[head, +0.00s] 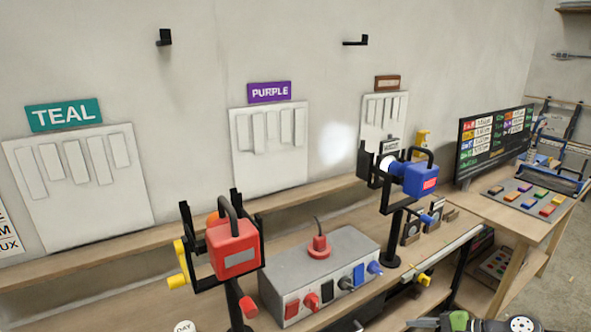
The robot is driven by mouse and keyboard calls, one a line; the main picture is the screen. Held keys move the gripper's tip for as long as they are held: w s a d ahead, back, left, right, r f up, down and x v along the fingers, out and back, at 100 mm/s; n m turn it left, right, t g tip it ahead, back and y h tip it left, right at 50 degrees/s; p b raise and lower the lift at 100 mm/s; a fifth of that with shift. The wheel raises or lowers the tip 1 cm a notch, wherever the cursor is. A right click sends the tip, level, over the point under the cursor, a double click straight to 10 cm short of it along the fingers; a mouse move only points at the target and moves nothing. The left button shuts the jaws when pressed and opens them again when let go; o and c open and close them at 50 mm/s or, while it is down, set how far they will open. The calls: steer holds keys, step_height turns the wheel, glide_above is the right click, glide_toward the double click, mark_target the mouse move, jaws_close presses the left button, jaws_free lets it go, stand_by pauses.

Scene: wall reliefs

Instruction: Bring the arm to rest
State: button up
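Part of my arm, dark with green and grey parts (490,322), shows at the bottom edge, right of the middle. A dark piece at its left end may be my gripper (424,322). The picture's edge cuts it off, so I cannot tell whether it is open or shut, or whether it holds anything. The rest of the arm is out of view.
A wooden bench holds a red lamp-like device (232,248), a blue one (418,180) and a grey socket box (320,275). White relief panels (80,190) hang under TEAL, PURPLE and brown signs. A side table (495,215) bears a screen (493,142) and a button panel (528,197).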

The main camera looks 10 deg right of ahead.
steer(key=s+a+r+n+g+h, duration=0.25)
steer(key=a+r+n, duration=0.25)
steer(key=a, duration=0.4)
steer(key=s+a+r+n+g+h, duration=0.1)
steer(key=a+r+n+g+h, duration=0.35)
steer(key=a, duration=0.45)
steer(key=s+a+r+n+t, duration=0.2)
steer(key=s+r+n, duration=0.1)
steer(key=s, duration=0.4)
steer(key=s+a+r+n+t+h, duration=0.1)
steer(key=s+a+r+n+t, duration=0.1)
steer(key=s, duration=0.5)
steer(key=shift+s+a+r+n+h, duration=0.35)
steer(key=shift+a+r+n, duration=0.2)
steer(key=shift+r, duration=0.15)
